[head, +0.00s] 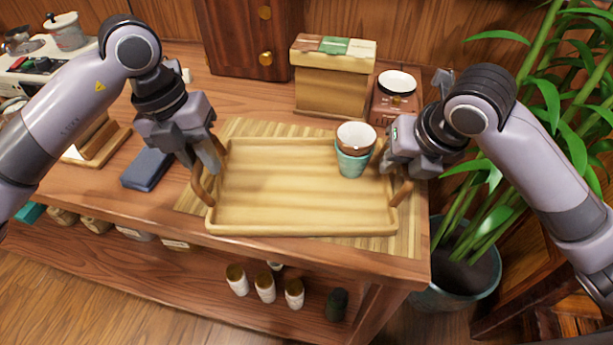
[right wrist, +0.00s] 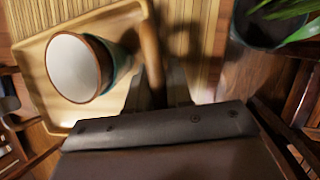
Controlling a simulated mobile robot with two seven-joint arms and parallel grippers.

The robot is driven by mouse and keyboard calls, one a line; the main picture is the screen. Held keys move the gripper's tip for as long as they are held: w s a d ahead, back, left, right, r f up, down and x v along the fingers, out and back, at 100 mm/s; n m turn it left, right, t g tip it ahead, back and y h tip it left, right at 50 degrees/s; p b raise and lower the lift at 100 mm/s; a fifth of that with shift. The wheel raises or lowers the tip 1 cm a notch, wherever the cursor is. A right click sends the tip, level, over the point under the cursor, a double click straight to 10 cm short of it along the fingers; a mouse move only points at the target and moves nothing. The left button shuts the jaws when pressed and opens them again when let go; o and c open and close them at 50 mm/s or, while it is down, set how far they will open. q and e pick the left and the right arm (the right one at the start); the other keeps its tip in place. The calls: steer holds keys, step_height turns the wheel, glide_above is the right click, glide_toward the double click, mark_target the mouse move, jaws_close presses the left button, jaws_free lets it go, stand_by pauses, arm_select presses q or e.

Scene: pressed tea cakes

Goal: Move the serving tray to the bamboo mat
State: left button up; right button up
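The serving tray (head: 300,215) is pale wood with a raised rim and a brown loop handle at each short end. It lies over the bamboo mat (head: 412,225), whose slats show behind it, to its right and in front. I cannot tell if there is a small gap under the tray. My left gripper (head: 201,168) is at the left handle; its hold there is not clear. My right gripper (head: 394,170) is at the right handle. In the right wrist view this handle (right wrist: 150,45) passes between the fingers (right wrist: 155,88), which look closed on it.
Stacked cups, brown-rimmed (head: 356,135) over teal (head: 352,163), stand in the tray's back right. A dark blue case (head: 146,169) lies left of the tray. A wooden box (head: 331,85) and a brown canister (head: 392,105) stand behind. A potted bamboo plant (head: 455,275) stands right of the table.

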arm_select(q)
steer(key=o, duration=0.4)
arm_select(e)
steer(key=o, duration=0.4)
arm_select(q)
steer(key=shift+r, duration=0.15)
arm_select(e)
steer(key=shift+r, duration=0.25)
arm_select(q)
steer(key=r, duration=0.4)
steer(key=a+r, duration=0.1)
steer(key=r, duration=0.2)
steer(key=a+r, duration=0.1)
steer(key=r, duration=0.3)
steer(key=shift+a+r, duration=0.2)
steer(key=shift+r, duration=0.1)
arm_select(e)
steer(key=v, duration=1.1)
steer(key=shift+s+r, duration=0.2)
steer(key=shift+r, duration=0.05)
